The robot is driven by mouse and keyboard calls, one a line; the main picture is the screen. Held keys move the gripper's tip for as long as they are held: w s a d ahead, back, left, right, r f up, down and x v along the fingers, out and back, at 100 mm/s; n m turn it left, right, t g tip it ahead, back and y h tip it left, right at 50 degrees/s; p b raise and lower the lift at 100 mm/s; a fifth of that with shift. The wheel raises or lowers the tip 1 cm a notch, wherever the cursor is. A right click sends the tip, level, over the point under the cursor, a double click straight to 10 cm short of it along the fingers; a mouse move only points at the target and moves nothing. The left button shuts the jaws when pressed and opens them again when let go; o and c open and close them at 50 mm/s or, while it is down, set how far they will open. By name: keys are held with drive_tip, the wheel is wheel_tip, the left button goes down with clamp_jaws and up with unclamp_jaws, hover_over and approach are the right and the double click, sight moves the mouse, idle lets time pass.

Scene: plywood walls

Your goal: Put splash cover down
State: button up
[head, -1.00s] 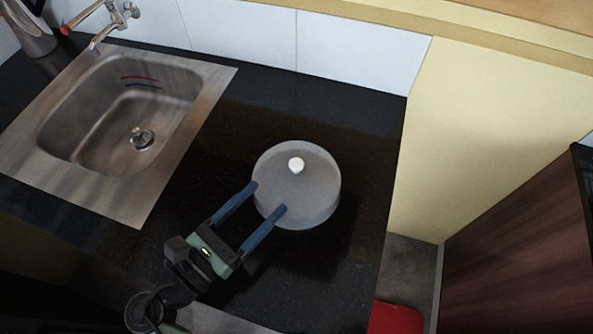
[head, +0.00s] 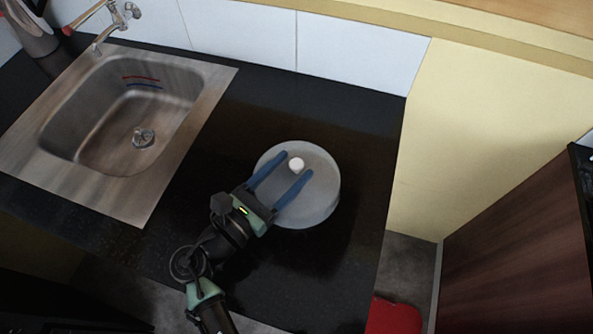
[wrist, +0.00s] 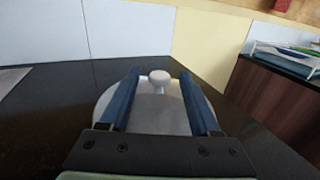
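The splash cover (head: 318,205) is a round, grey, translucent lid with a white knob (head: 296,164) on top. It rests on the black countertop to the right of the sink. In the wrist view the cover (wrist: 158,118) lies below and between my fingers, with its knob (wrist: 159,77) just beyond the fingertips. My gripper (head: 296,163) is open, its two blue fingers reaching over the cover on either side of the knob's near side. I cannot tell whether the fingers touch the cover.
A steel sink (head: 188,174) with a tap (head: 118,20) is at the left. White wall tiles (head: 345,55) and a yellow wall panel (head: 480,130) bound the counter (head: 365,170). A red object (head: 395,316) is on the floor at lower right. Counter around the cover is clear.

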clamp_jaws()
